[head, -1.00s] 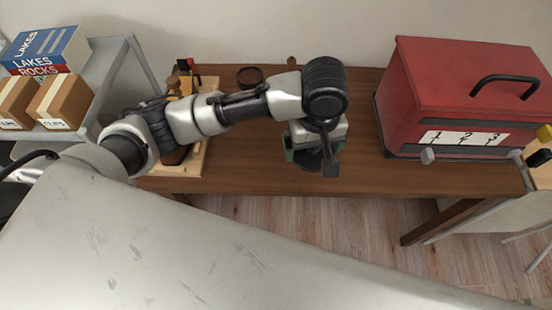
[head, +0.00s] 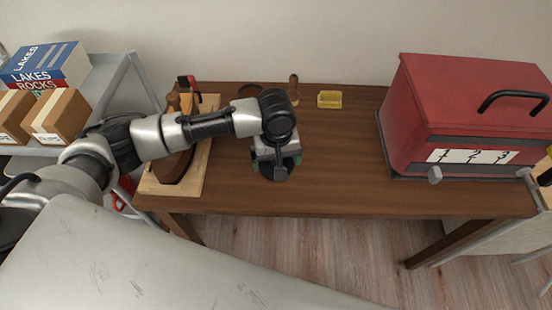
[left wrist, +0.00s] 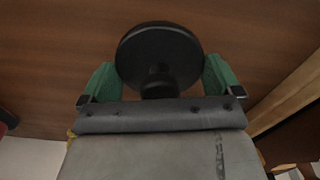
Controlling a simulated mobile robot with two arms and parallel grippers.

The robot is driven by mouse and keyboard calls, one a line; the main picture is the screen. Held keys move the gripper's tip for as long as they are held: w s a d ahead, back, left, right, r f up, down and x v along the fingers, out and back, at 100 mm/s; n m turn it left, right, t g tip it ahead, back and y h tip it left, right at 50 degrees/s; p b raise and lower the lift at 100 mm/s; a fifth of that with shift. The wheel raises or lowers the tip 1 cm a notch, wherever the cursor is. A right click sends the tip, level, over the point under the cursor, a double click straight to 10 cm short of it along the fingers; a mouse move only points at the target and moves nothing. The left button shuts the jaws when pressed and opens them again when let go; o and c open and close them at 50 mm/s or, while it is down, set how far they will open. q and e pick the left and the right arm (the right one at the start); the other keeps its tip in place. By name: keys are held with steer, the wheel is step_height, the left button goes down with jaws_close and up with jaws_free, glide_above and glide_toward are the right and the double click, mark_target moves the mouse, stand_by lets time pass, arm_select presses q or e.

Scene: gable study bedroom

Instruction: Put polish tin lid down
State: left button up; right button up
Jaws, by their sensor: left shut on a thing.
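A black round lid with a knob (left wrist: 160,45), seemingly the polish tin lid, sits between the green fingertips of my left gripper (left wrist: 160,78) in the left wrist view. In the head view my left gripper (head: 277,167) points down over the middle-left of the brown desk (head: 340,170), shut on the lid, which is mostly hidden beneath it. I cannot tell whether the lid touches the desk. A dark round tin (head: 248,89) stands at the back of the desk, partly covered by my arm. My right gripper is not in view.
A wooden board (head: 158,184) with brushes lies left of my gripper. A yellow block (head: 330,99) and a wooden-handled item (head: 293,84) are at the back. A red toolbox (head: 455,110) fills the right side. The desk between gripper and toolbox is clear.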

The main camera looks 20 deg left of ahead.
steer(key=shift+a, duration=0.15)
arm_select(q)
steer(key=shift+f, duration=0.1)
steer(key=o, duration=0.6)
steer(key=shift+c, duration=0.2)
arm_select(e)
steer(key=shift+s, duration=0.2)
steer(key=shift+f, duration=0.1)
arm_select(q)
step_height(320, 180, up, 12)
steer(key=shift+r+p, duration=0.1)
steer(key=shift+p, duration=1.05)
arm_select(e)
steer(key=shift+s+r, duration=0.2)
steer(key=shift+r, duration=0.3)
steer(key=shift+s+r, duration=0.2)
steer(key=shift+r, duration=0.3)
